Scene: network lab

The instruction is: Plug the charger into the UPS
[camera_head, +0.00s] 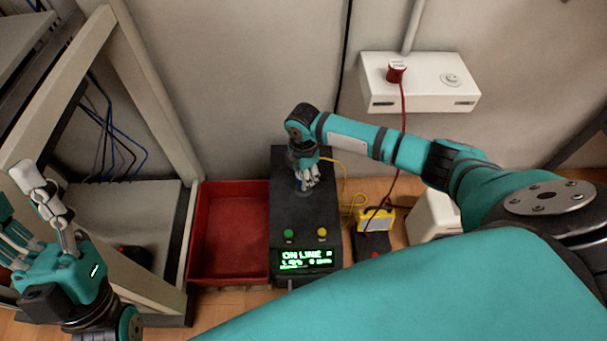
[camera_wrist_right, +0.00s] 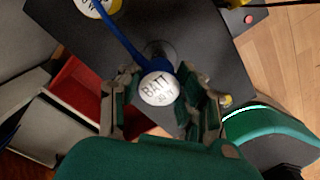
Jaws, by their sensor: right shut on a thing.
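The UPS (camera_head: 312,215) is a black box on the floor with a lit green display, a green button and a yellow button. My right gripper (camera_head: 307,178) is over its rear top. In the right wrist view, the right gripper (camera_wrist_right: 160,108) is shut on a round white-capped plug (camera_wrist_right: 159,89) marked BATT, with a blue cord. A dark round fitting shows just behind the plug; whether they touch is unclear. A yellow device (camera_head: 376,219), possibly the charger, stands right of the UPS with a yellow cable. My left gripper (camera_head: 38,215) is open and empty at the left.
A red tray (camera_head: 229,281) lies left of the UPS, beside a grey rack frame (camera_head: 150,90). A white wall box (camera_head: 425,83) holds a red plug (camera_head: 396,72) with a hanging red cord. A second white label (camera_wrist_right: 97,5) shows at the wrist view's top edge.

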